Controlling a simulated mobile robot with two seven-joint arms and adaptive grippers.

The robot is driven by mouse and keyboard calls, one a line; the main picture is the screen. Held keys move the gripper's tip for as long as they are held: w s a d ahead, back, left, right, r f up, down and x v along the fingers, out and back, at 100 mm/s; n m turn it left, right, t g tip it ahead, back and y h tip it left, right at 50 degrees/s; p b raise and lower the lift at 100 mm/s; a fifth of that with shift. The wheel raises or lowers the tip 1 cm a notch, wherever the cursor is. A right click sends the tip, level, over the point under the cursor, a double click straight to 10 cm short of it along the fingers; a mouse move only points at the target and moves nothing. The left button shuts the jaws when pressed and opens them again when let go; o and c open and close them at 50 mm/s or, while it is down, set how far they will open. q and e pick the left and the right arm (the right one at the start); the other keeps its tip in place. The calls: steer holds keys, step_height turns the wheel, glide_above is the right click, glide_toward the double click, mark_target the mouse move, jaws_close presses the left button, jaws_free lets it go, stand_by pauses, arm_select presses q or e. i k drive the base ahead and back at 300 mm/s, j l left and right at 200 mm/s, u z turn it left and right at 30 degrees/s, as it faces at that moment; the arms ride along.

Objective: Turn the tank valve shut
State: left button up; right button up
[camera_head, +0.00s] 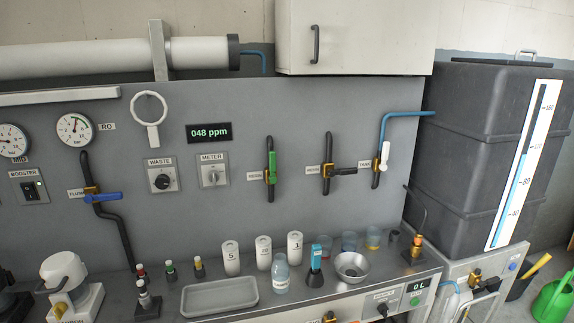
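The tank valve (385,156) is a white lever on a small brass body, on the grey panel right of centre. A small label (364,165) that appears to read TANK sits just left of it. The lever stands roughly upright, in line with the pipe. A blue tube (400,115) runs from above the valve to the dark grey tank (470,150) at the right. A white level scale (522,165) is on the tank. Nothing touches the lever. Neither of my grippers is in view.
Left of it are a black-handled valve (343,171) turned sideways, an upright green-handled valve (272,166) and a blue-handled valve (102,197). Cups, bottles and a steel bowl (352,267) stand on the counter below. A cabinet (355,38) overhangs above.

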mark_target(383, 167)
steer(key=i+l, duration=0.15)
steer(key=l, duration=0.25)
steer(key=i+l, duration=0.1)
steer(key=l, duration=0.25)
steer(key=i+l, duration=0.15)
steer(key=l, duration=0.25)
steer(key=i+l, duration=0.1)
steer(key=l, duration=0.25)
